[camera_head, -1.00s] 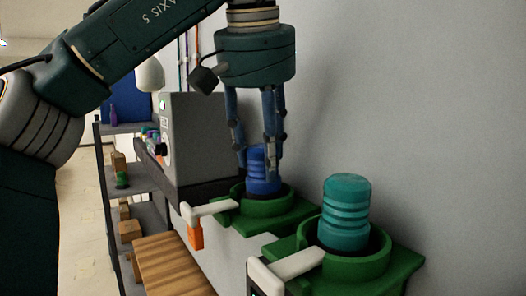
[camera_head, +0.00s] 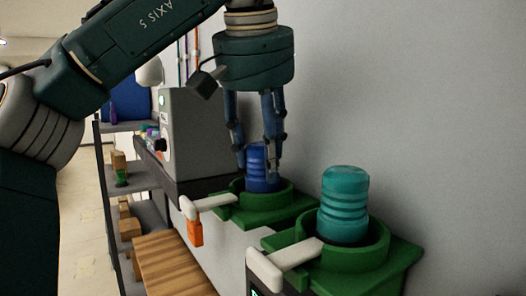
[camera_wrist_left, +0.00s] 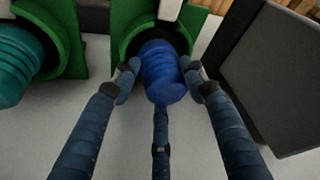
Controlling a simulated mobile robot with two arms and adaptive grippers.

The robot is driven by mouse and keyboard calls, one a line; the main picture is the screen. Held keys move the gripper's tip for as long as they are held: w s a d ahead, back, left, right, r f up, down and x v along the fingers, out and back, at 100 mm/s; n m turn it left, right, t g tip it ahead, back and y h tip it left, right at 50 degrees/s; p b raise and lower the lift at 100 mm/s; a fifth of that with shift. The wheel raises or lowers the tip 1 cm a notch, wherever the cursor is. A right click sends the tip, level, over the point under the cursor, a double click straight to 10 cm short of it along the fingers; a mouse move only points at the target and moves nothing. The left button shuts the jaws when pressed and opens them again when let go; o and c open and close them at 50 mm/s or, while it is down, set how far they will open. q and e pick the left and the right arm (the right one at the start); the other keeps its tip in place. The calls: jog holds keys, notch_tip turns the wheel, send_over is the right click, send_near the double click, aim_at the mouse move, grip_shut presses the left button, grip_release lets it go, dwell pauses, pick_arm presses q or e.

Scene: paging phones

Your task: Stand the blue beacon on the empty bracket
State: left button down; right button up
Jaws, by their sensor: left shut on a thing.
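The blue beacon (camera_head: 261,173) is upright inside the ring of the farther green bracket (camera_head: 267,207). The bracket's front rim hides its lower end, so I cannot tell whether it rests on the bottom. My left gripper (camera_head: 257,164) points down and is shut on the beacon. In the left wrist view, the fingers (camera_wrist_left: 163,82) sit around the blue beacon (camera_wrist_left: 163,68), with the green bracket (camera_wrist_left: 124,35) just beyond. A teal beacon (camera_head: 344,205) stands in the nearer green bracket (camera_head: 391,268). My right gripper is not in view.
The grey wall (camera_head: 430,130) is close on the right. A grey box (camera_head: 205,135) stands behind the farther bracket. White levers (camera_head: 212,203) stick out from the brackets, with an orange tag (camera_head: 195,232) below one. A wooden slatted surface (camera_head: 172,268) lies below.

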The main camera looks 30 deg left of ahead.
pick_arm(q)
jog(key=shift+s+f, duration=0.1)
jog(key=shift+f, duration=0.55)
jog(key=c, duration=0.9)
grip_release()
jog(key=shift+c, duration=0.2)
jog(key=shift+o, duration=0.3)
jog(key=shift+w+a, duration=0.15)
jog(key=shift+w, duration=0.05)
jog(key=shift+r, duration=0.1)
jog(key=shift+s+r, duration=0.1)
jog(key=shift+r, duration=0.2)
jog(key=v, duration=0.7)
jog(key=shift+s, duration=0.1)
